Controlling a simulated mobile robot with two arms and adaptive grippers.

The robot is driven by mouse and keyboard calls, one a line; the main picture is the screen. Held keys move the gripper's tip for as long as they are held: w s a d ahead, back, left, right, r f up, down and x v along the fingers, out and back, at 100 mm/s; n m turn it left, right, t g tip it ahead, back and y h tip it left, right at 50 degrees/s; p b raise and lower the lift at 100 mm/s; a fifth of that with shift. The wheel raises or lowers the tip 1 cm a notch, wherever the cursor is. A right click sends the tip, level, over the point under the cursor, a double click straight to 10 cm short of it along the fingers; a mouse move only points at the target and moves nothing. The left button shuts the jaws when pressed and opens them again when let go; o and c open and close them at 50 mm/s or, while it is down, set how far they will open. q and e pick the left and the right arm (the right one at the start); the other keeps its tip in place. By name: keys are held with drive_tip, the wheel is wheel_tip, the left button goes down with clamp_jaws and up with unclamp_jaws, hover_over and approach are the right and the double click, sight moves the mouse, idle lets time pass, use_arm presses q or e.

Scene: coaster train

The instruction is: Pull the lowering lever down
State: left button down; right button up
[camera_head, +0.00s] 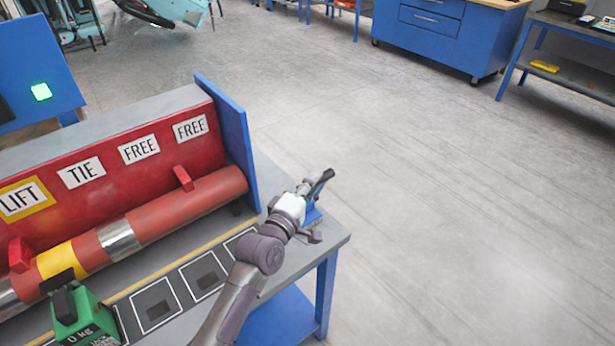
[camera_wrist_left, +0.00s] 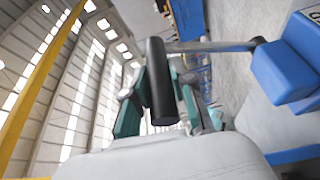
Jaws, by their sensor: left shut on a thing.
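The lowering lever has a black handle (camera_head: 322,181) at the right end of the bench in the head view. In the left wrist view, the black cylindrical grip (camera_wrist_left: 160,82) lies between the two teal-padded fingers, and a grey rod (camera_wrist_left: 215,46) runs from it toward a blue block (camera_wrist_left: 290,62). My left gripper (camera_head: 308,191) is shut on this handle, beyond the bench's right end. The gripper and wrist partly hide the lever and its blue mount (camera_head: 312,216) in the head view. My right gripper is in neither view.
A red pipe (camera_head: 190,203) with silver and yellow bands lies before a red panel (camera_head: 105,165) with LIFT, TIE and FREE signs. A green weight (camera_head: 84,318) stands on the bench (camera_head: 334,238) at lower left. The floor to the right is clear.

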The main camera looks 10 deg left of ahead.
use_arm(q)
drive_tip(key=shift+s+d+f, duration=0.2)
drive_tip(key=shift+d, duration=0.05)
drive_tip(key=c, duration=1)
unclamp_jaws()
drive_tip(key=v, duration=1.2)
drive_tip(key=shift+a+r, duration=0.1)
